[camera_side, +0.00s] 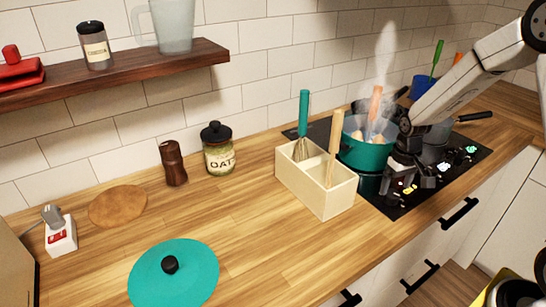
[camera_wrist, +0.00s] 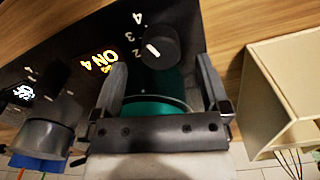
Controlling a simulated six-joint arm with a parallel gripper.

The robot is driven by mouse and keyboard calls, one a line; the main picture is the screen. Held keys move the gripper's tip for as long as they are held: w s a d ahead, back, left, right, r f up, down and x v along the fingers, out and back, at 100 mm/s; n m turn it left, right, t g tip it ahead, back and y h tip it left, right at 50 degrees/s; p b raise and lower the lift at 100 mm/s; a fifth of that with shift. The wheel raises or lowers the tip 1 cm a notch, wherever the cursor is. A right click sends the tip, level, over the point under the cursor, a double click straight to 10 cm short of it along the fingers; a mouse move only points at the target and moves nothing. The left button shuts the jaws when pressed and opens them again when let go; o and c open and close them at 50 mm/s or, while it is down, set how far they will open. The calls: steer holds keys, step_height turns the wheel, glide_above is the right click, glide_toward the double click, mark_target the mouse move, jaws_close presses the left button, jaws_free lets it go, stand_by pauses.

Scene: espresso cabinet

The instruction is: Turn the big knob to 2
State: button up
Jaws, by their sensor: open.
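The big knob (camera_wrist: 158,47) is a black round knob on the dark cooktop panel, seen in the wrist view. A short white mark crosses the left part of its face, and small white digits, including 4 and 3, curve around its upper left. An orange display (camera_wrist: 102,61) beside it reads "ON 4". My gripper (camera_wrist: 161,66) is open, with one finger to each side of the knob's lower part; I cannot tell whether either touches it. In the side view my gripper (camera_side: 413,168) is low over the cooktop's front and hides the knob.
A steaming teal pot (camera_side: 362,152) stands right beside my gripper. A wooden utensil box (camera_side: 322,197) stands to its left. A smaller knob (camera_wrist: 52,78) with its own display is at the wrist view's left. Another pot (camera_side: 434,152) stands behind my gripper.

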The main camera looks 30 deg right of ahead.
mark_target(393, 193)
steer(key=shift+f, duration=1.8)
steer(key=shift+c, duration=0.2)
steer(key=c, duration=1.2)
steer(key=shift+c, duration=0.2)
